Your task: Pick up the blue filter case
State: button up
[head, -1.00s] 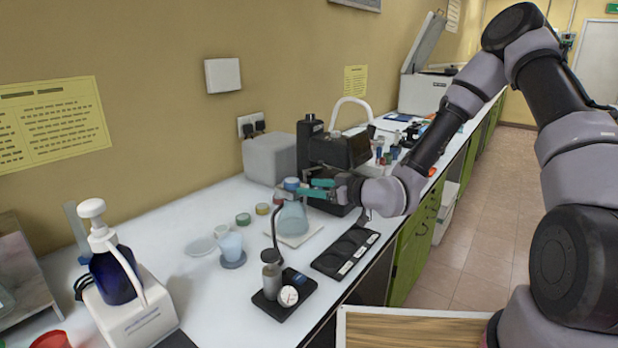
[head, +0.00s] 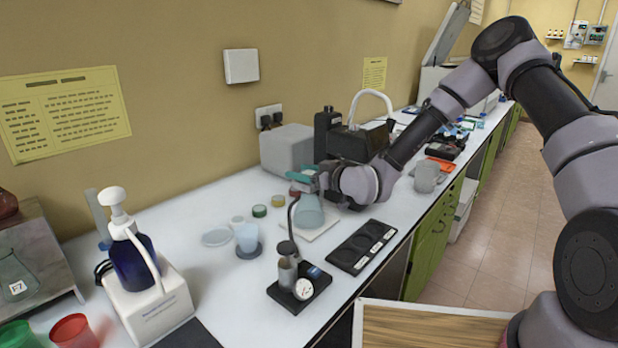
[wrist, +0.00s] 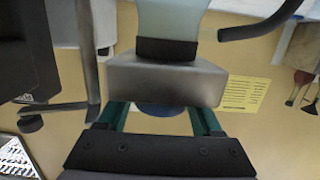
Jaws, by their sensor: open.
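A round blue piece, most likely the blue filter case (wrist: 160,111), shows between my teal fingers in the wrist view. A grey block (wrist: 165,82) hides part of it. I cannot make it out in the head view, where my gripper (head: 305,180) is just above a pale teal flask (head: 309,214) on a white square. My gripper also shows in the wrist view (wrist: 158,114), with its fingers apart on either side of the blue piece. I see no clear contact.
A black stand with a gauge (head: 302,288) and a black tray (head: 362,247) are near the bench's front edge. A dark machine (head: 360,145) and a grey box (head: 289,150) stand behind. A blue pump bottle (head: 133,262) is left. A grey mug (head: 427,176) is right.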

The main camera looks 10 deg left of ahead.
jog(key=c, duration=1)
jog(key=shift+r, duration=0.1)
